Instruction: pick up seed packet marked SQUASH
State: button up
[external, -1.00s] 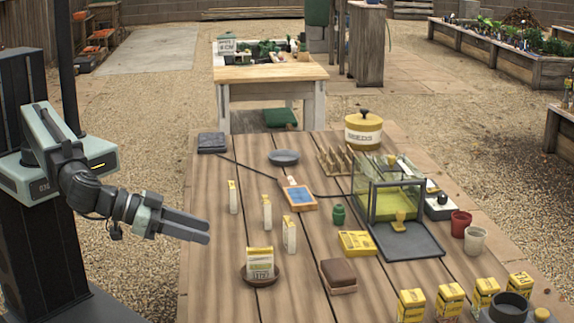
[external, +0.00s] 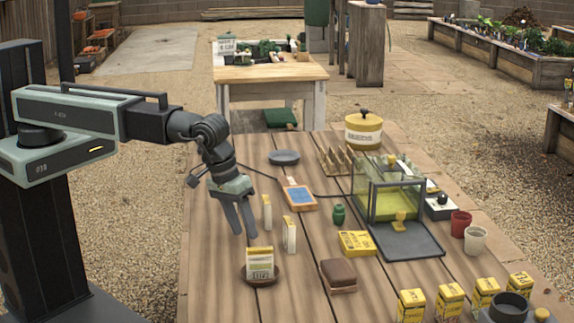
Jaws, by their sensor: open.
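Several yellow-and-white packets stand or lie on the plank table; their lettering is too small to read, so I cannot tell which is marked SQUASH. One packet (external: 260,262) stands upright on a round brown dish (external: 276,279). Two thin packets, a farther one (external: 267,212) and a nearer one (external: 289,234), stand edge-on to the camera. A yellow packet or box (external: 357,243) lies flat right of them. My gripper (external: 244,236) is open and empty, pointing down left of the thin packets. It covers the spot where another thin packet stood.
Yellow boxes (external: 411,305) line the front right. A brown block (external: 338,276) sits near the middle front. A glass-sided case (external: 386,195), dark tray (external: 408,242), green bottle (external: 338,214), blue-screened device (external: 299,195) and seed tin (external: 364,131) stand farther right and back.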

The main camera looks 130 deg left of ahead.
jog(key=a+h, duration=0.1)
jog(key=a+r+n+h, duration=0.1)
jog(key=a+r+n+h+p, duration=0.1)
jog(key=shift+s, duration=0.35)
jog(key=a+r+n+t+h, duration=0.2)
jog(key=a+r+n+h, duration=0.1)
jog(key=r+h, duration=0.1)
jog(key=n+t+h+b, duration=0.3)
jog(key=n+t+b, duration=0.25)
jog(key=b, duration=0.55)
send_near(289, 221)
jog(key=f, duration=0.1)
jog(key=w+d+f, duration=0.1)
jog(key=shift+w+f, duration=0.15)
jog(key=shift+f, duration=0.25)
jog(key=shift+w+a+n, duration=0.15)
jog(key=shift+w+n, duration=0.1)
jog(key=shift+r+t, duration=0.25)
jog(key=shift+d+b+x, duration=0.15)
jog(key=shift+b+x, duration=0.65)
jog(key=shift+x, duration=1.2)
jog(key=shift+d+b+x, duration=0.15)
jog(key=shift+b+x, duration=0.65)
jog(key=shift+x, duration=1.15)
jog(key=shift+s+r, duration=0.15)
jog(key=shift+s, duration=0.1)
grip_shut()
